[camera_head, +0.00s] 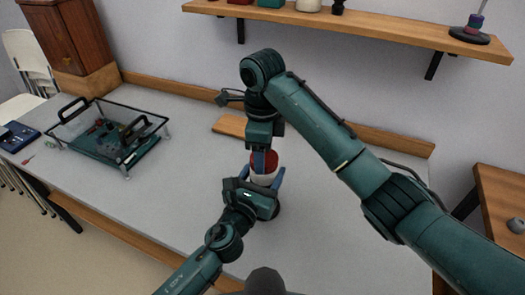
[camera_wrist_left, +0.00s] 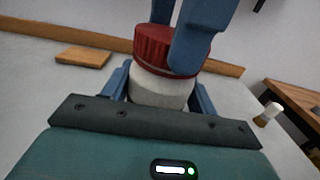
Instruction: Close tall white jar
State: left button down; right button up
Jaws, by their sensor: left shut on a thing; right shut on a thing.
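The white jar (camera_head: 263,180) stands upright over the middle of the table, with its body between the blue fingers of my left gripper (camera_head: 262,183), which is shut on it from the front. In the left wrist view the jar (camera_wrist_left: 158,90) is pale, and its lower part is hidden behind the gripper body. A ribbed red lid (camera_wrist_left: 158,48) rests on the jar's top, and the head view also shows it (camera_head: 270,158). My right gripper (camera_head: 263,160) comes down from above, its blue fingers shut on the lid. I cannot tell how tightly the lid is seated.
A wire-framed tray (camera_head: 91,160) with dark contents stands on the left of the grey table (camera_head: 180,195). A flat wooden board (camera_head: 230,126) lies behind the jar. A wall shelf (camera_head: 350,24) runs above.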

pick_arm(q)
jog(key=shift+f, duration=0.1)
pick_arm(e)
jog(key=m, duration=0.3)
jog(key=o, duration=1)
jog(key=shift+c, duration=0.2)
jog(key=shift+r, duration=2.25)
jog(key=shift+c, duration=0.4)
